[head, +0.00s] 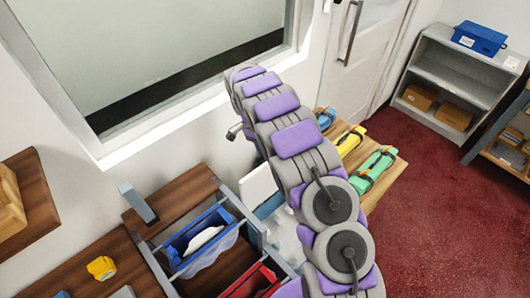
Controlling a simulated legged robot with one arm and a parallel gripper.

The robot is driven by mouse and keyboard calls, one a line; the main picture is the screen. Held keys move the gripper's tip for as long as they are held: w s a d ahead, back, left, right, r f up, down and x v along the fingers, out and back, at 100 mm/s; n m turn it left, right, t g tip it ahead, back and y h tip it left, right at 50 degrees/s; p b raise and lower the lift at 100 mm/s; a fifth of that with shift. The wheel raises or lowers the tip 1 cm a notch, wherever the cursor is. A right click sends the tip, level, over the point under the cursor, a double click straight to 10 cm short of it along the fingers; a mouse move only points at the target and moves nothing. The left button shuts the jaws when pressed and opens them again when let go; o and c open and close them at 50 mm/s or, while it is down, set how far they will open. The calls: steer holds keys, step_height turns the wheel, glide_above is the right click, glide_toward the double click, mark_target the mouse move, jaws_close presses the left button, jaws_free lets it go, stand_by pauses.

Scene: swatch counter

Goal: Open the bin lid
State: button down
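My purple and grey arm crosses the middle of the head view, from the bottom edge up toward the window. A small dark grey part at its far side, by the wall under the window, looks like my gripper (234,132); its fingers are too small and too hidden to read. A blue open-topped bin (188,247) with a white item inside sits in a grey frame left of the arm. A red bin (266,276) is beside it, cut by the bottom edge. A white panel (258,187) stands behind them, partly covered by my arm; I cannot tell if it is the lid.
A wooden counter (180,193) with a grey upright block (137,202) and a yellow item (101,268) lies at left. Green (373,170) and yellow (350,140) cases lie on a wooden top right of my arm. A grey shelf (455,68) holds a blue box (480,39). Red carpet (440,220) is clear.

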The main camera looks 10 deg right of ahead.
steer(key=shift+f, duration=0.2)
steer(key=c, duration=1.3)
jaws_free()
steer(key=shift+w, duration=0.1)
steer(key=shift+o, duration=0.9)
steer(key=shift+r, duration=0.1)
steer(key=p+v, duration=1.6)
steer(key=v, duration=0.1)
steer(key=shift+r+p, duration=0.15)
steer(key=shift+p, duration=0.35)
